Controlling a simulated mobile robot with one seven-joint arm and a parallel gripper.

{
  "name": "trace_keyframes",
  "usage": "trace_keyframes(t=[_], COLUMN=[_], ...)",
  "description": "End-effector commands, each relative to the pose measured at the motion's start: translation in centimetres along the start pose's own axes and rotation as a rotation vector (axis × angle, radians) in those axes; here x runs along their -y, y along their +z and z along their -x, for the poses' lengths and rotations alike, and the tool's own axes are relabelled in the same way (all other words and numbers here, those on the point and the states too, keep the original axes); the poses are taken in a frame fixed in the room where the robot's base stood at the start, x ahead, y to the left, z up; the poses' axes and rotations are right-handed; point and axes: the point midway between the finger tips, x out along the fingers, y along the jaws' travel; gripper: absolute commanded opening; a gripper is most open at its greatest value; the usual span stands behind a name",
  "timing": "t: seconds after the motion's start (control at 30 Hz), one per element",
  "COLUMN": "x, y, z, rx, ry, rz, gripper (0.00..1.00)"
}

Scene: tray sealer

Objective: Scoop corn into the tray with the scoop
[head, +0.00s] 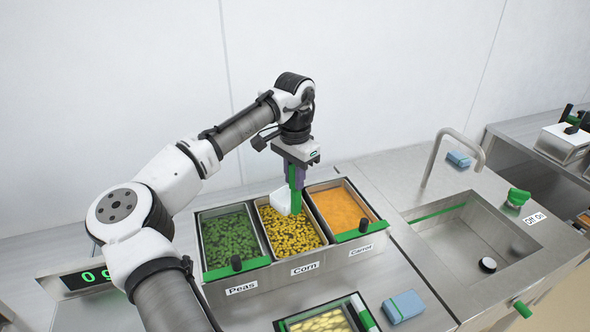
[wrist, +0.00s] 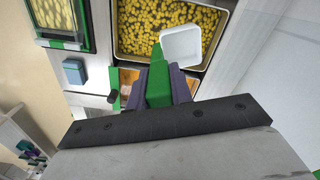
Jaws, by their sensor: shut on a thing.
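My gripper (head: 293,172) is shut on the green handle of the scoop (head: 281,200), above the corn bin. In the wrist view the purple fingers of my gripper (wrist: 160,85) sit on both sides of the green handle. The scoop's white bowl (wrist: 181,46) is over the back part of the corn; I cannot tell whether it touches the corn. The bowl looks empty in the wrist view. The yellow corn (head: 290,233) lies in the middle bin, labelled Corn. The tray (head: 322,322) is at the front, cut off by the picture edge, with pale yellow pieces in it.
The peas bin (head: 230,238) is left of the corn and the carrot bin (head: 338,208) right of it. A blue sponge (head: 404,306) lies beside the tray. A sink (head: 470,235) with a tap is at right. A scale display (head: 86,279) stands at left.

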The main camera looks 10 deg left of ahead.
Motion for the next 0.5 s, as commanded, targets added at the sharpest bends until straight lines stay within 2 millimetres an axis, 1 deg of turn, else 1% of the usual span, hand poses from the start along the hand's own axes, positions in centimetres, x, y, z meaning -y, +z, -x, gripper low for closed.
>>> trace_keyframes(t=[0.3,0.5], x=[0.0,0.0], y=[0.0,0.0], z=[-3.0,-4.6], rx=[0.000,-0.001], ry=[-0.002,0.001], rz=[0.002,0.002], gripper=[0.00,0.00])
